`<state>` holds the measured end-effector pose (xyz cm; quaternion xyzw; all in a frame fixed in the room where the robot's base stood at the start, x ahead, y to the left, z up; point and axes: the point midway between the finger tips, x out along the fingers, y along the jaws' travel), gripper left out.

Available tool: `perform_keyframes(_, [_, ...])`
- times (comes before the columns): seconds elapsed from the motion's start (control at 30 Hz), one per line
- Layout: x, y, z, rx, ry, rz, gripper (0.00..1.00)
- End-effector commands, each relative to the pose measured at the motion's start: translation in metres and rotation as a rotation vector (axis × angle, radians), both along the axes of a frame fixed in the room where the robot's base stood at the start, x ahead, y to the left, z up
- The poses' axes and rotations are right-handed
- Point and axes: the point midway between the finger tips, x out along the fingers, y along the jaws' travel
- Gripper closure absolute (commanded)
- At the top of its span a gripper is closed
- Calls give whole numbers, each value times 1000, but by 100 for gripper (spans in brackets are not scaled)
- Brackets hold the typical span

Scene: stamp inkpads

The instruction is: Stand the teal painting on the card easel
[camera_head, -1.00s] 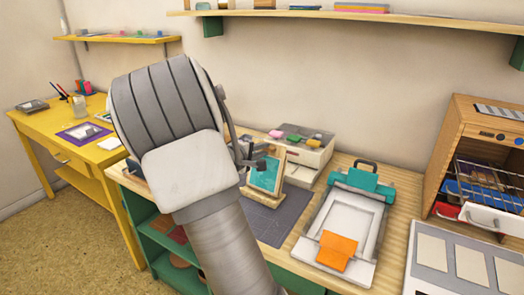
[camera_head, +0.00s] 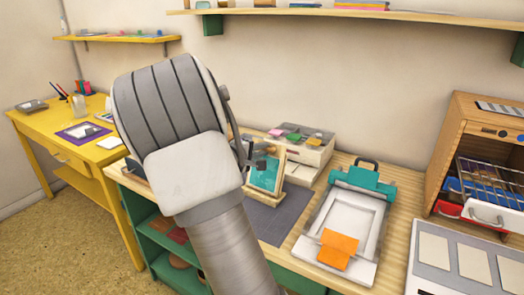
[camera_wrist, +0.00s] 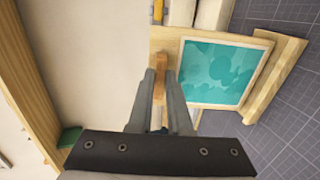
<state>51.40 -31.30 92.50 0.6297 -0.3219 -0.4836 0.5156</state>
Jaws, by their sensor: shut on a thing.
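The teal painting (camera_wrist: 212,72), with a pale border, faces the camera in the wrist view. It also shows in the head view (camera_head: 265,176). It lies against the light wood card easel (camera_wrist: 285,70), its lower edge beside the front ledge; I cannot tell whether they touch. The easel's base (camera_head: 262,191) stands on the counter mat. My gripper (camera_wrist: 159,76) is at the upper edge of the painting, its fingers closed on a brown wooden strip there, apparently the painting's grip. In the head view my arm hides part of the easel.
A grey mat (camera_head: 280,217) lies under the easel. A white box (camera_head: 308,150) with coloured pads stands behind. A press with a teal clamp (camera_head: 362,181) and orange piece (camera_head: 338,248) is at right. A wooden cabinet (camera_head: 455,130) stands farther right.

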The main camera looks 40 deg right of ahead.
Motion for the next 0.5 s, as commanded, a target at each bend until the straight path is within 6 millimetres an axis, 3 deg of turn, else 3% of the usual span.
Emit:
perform_keyframes(0.13, [0, 0, 1, -1, -1, 0, 100])
perform_keyframes(0.17, [0, 0, 0, -1, -1, 0, 80])
perform_keyframes(0.33, [0, 0, 0, 0, 0, 0, 49])
perform_keyframes(0.5, [0, 0, 0, 0, 0, 0, 48])
